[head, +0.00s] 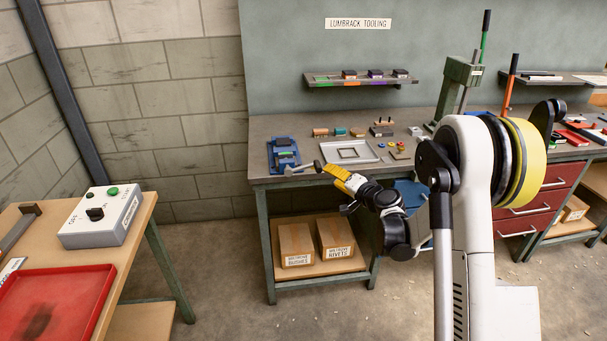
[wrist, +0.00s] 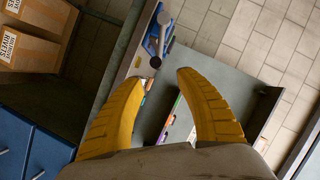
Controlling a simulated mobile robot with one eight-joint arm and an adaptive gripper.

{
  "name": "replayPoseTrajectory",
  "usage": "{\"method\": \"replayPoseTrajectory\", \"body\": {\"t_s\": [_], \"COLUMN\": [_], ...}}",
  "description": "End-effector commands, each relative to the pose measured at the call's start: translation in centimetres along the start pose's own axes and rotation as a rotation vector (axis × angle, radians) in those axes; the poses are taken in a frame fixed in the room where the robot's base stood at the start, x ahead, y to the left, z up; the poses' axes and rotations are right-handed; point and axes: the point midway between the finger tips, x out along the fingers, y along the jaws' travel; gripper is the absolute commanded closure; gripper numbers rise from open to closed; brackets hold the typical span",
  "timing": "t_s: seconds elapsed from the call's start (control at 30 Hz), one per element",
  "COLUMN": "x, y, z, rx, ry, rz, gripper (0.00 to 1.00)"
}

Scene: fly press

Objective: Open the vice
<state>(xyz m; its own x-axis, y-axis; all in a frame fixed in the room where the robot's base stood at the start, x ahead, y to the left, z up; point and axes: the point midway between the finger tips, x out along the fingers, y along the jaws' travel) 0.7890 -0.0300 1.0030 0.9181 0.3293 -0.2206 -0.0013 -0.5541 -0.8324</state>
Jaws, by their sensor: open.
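The blue vice (head: 284,160) sits at the left end of the workbench, near its front edge. A green strip shows between its jaws. Its grey handle (head: 302,169) sticks out to the right at the front, ending in a crossbar. My gripper (head: 330,172) is open and empty, with its yellow fingers just right of the crossbar. In the wrist view the handle (wrist: 161,38) lies beyond my open fingertips (wrist: 160,79), roughly in line with the gap between them and apart from both. The blue vice body (wrist: 152,42) shows partly behind the handle.
A pale tray (head: 349,151) and small loose parts lie on the workbench (head: 262,130) right of the vice. A green press (head: 459,85) stands farther right. Cardboard boxes (head: 335,236) sit on the shelf below. A side table with a red tray (head: 60,300) is at left.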

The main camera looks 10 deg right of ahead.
Motion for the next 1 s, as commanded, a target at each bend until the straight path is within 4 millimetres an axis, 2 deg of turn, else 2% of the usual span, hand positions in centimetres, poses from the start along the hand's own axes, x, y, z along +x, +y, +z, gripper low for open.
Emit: {"method": "replayPoseTrajectory", "body": {"t_s": [0.1,0.23,0.5,0.7,1.0], "x": [0.6,1.9,7.3,10.2,11.3], "y": [0.9,1.1,1.1,0.9,0.8], "z": [-0.2,-0.1,-0.1,-0.2,-0.4], "rx": [0.019,0.021,0.02,0.021,0.02], "ry": [0.015,0.016,0.015,0.015,0.016], "rz": [-0.01,-0.013,-0.012,-0.012,-0.011], "gripper": [0.57,0.57,0.57,0.57,0.57]}}
